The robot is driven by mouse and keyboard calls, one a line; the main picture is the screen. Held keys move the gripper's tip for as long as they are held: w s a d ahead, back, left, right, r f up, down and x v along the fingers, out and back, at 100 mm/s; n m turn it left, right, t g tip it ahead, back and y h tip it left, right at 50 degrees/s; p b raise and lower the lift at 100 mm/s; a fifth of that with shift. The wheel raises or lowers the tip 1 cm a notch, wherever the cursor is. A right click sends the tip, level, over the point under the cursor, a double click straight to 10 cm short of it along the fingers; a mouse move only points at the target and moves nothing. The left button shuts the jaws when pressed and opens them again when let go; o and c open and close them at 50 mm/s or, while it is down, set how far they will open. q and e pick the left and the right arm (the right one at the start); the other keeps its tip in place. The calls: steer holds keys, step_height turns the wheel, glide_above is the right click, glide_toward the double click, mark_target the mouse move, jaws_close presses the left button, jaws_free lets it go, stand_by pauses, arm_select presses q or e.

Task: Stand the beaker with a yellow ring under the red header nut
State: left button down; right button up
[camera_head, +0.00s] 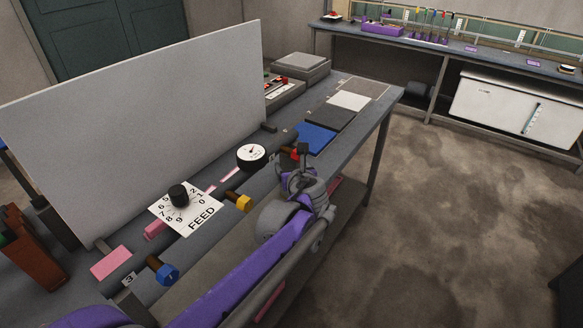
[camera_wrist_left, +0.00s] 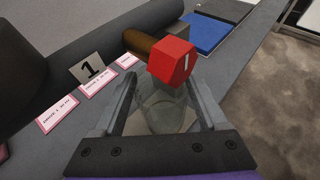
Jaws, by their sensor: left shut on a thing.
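My left gripper (camera_head: 303,172) is at the red header nut (camera_head: 295,154), by the bench's front edge. In the left wrist view the gripper (camera_wrist_left: 162,98) is shut on a clear, greyish beaker (camera_wrist_left: 160,112) between its two fingers. The beaker is see-through and faint, and I cannot make out a yellow ring on it. The red nut, marked 1, also shows in the left wrist view (camera_wrist_left: 172,62), on a brown stub; it overlaps the beaker's far end there. I cannot tell whether they touch. My right gripper is out of view.
A yellow nut (camera_head: 243,203) and a blue nut (camera_head: 167,274) stick out along the same pipe. A FEED dial (camera_head: 187,208), a gauge (camera_head: 251,156) and a grey upright panel (camera_head: 150,120) stand behind. A blue mat (camera_head: 315,138) lies beyond the red nut. Open floor lies right.

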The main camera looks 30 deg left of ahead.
arm_select(q)
steer(key=shift+s, duration=0.1)
steer(key=shift+f, duration=0.15)
jaws_free()
